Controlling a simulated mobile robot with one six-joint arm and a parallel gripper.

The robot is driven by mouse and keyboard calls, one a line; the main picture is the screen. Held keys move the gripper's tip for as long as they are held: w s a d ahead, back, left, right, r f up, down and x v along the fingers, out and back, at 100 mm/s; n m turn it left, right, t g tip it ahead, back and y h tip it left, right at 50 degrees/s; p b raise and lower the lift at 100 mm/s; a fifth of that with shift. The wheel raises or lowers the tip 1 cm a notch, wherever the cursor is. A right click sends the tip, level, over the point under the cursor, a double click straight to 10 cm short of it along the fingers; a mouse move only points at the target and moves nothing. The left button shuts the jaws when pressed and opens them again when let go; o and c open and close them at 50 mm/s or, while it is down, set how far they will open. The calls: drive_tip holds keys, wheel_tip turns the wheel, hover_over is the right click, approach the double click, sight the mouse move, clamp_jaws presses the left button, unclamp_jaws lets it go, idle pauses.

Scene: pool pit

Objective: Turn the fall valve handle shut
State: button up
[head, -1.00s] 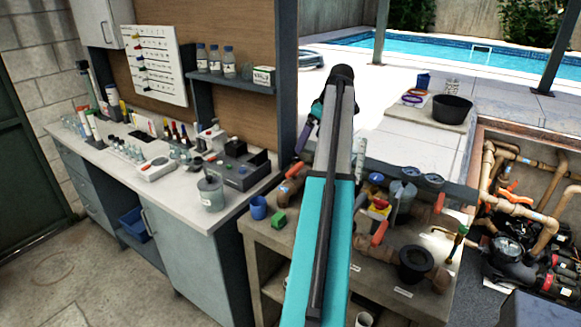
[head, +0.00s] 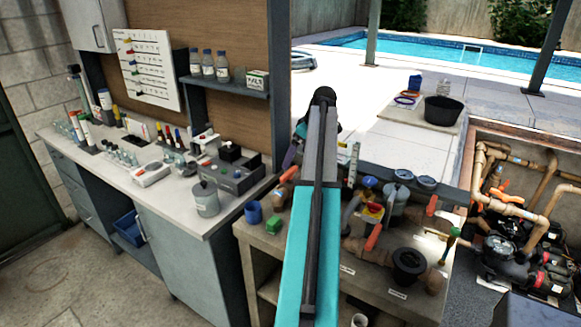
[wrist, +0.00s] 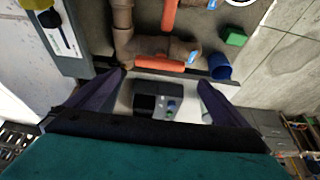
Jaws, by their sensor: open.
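An orange lever handle (wrist: 160,62) on a brown pipe valve lies crosswise in the wrist view, ahead of and between my open fingers. A blue tag is beside its right end. In the head view an orange handle (head: 290,173) shows at the bench's back left, near my gripper (head: 291,156). My gripper (wrist: 163,88) is open and empty, its dark purple fingers apart. Another orange handle (wrist: 169,14) is farther up in the wrist view. More orange handles (head: 373,237) sit on the bench's pipework. I cannot read which one is the fall valve.
A blue cup (head: 253,212) and a green block (head: 274,225) stand on the bench left of my arm; the cup (wrist: 220,68) is close to the right finger in the wrist view. A black pot-like fitting (head: 408,262) is at right. A counter (head: 110,185) stands left.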

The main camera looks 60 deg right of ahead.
sight(289, 171)
drive_tip(key=shift+p+x, duration=1.2)
drive_tip(key=shift+x, duration=2.8)
drive_tip(key=shift+c, duration=0.4)
